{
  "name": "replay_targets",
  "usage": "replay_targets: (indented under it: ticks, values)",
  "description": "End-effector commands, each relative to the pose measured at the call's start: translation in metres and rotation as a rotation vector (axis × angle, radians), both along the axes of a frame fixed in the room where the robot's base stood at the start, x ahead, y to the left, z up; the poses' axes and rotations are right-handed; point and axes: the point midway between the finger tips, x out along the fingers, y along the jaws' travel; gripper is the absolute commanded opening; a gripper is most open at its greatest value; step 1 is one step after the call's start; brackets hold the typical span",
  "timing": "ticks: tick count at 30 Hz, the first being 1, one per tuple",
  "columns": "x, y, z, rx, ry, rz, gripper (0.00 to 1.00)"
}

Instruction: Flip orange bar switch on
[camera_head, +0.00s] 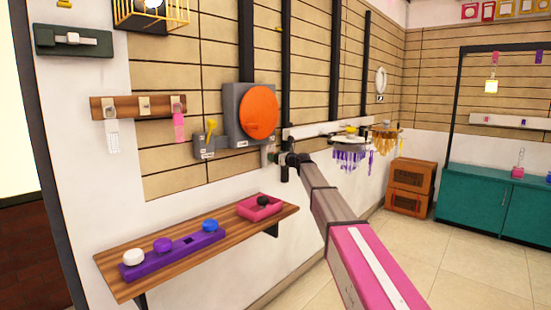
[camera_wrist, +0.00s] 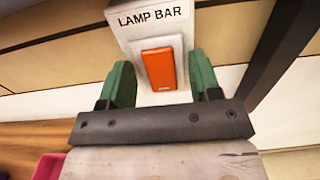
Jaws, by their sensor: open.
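The orange bar switch (camera_wrist: 159,69) is a rectangular orange rocker on a white plate (camera_wrist: 137,40) marked "LAMP BAR", on the wall in the wrist view. My gripper (camera_wrist: 162,78) is open, with one green finger on each side of the switch's lower part. Nothing is held between the fingers. I cannot tell whether the fingers touch the plate. In the head view my gripper (camera_head: 283,158) is small at the end of my arm, close to the wall. The switch is not clearly visible there.
A large orange disc (camera_head: 259,112) on a grey box is up and left of my gripper. A wooden shelf (camera_head: 215,245) below holds a purple strip (camera_head: 178,250) with knobs and a pink tray (camera_head: 260,208). Dark vertical posts (camera_head: 336,60) run up the wall. The floor at right is open.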

Motion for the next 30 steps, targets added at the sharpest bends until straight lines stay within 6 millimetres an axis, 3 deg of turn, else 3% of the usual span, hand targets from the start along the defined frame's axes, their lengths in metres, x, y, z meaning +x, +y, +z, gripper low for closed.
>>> replay_targets:
  ticks: [1, 5, 14, 30]
  values:
    - [-0.0001, -0.0002, 0.0000, 0.000, 0.000, 0.000, 0.51]
    - [-0.0001, -0.0002, 0.0000, 0.000, 0.000, 0.000, 0.09]
    - [-0.0005, 0.0000, -0.0014, 0.027, -0.020, 0.003, 0.08]
    - [-0.0012, -0.0003, -0.0078, 0.236, -0.182, 0.005, 0.08]
